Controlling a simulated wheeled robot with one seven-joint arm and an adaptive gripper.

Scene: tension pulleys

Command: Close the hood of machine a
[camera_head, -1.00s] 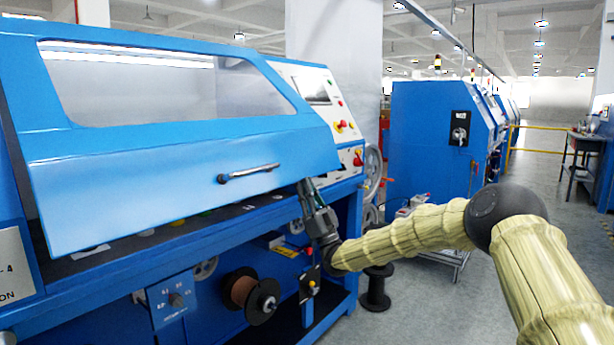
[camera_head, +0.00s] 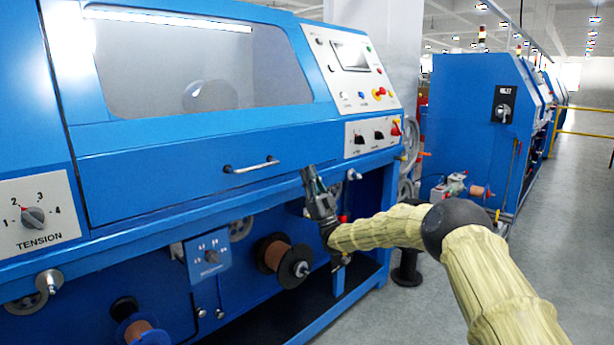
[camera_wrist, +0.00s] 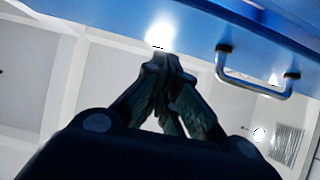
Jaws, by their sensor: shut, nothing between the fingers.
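The blue hood (camera_head: 170,160) of the machine, with a clear window (camera_head: 200,75), is down in the head view. Its lower edge lies along the machine's front ledge, and no gap shows there. A bar handle (camera_head: 252,166) is on the hood's lower right. My gripper (camera_head: 309,172) is shut and empty, pointing up, to the right of the handle and apart from it. In the wrist view the fingertips of my gripper (camera_wrist: 161,62) meet just below the blue edge (camera_wrist: 190,20), with the handle (camera_wrist: 255,85) to their right. Whether they touch the blue surface I cannot tell.
A control panel (camera_head: 350,65) and knobs are right of the hood. Spools (camera_head: 283,260) and a tension box (camera_head: 208,256) are below the ledge. A second blue machine (camera_head: 470,120) stands behind to the right. Grey floor (camera_head: 570,240) is free at the right.

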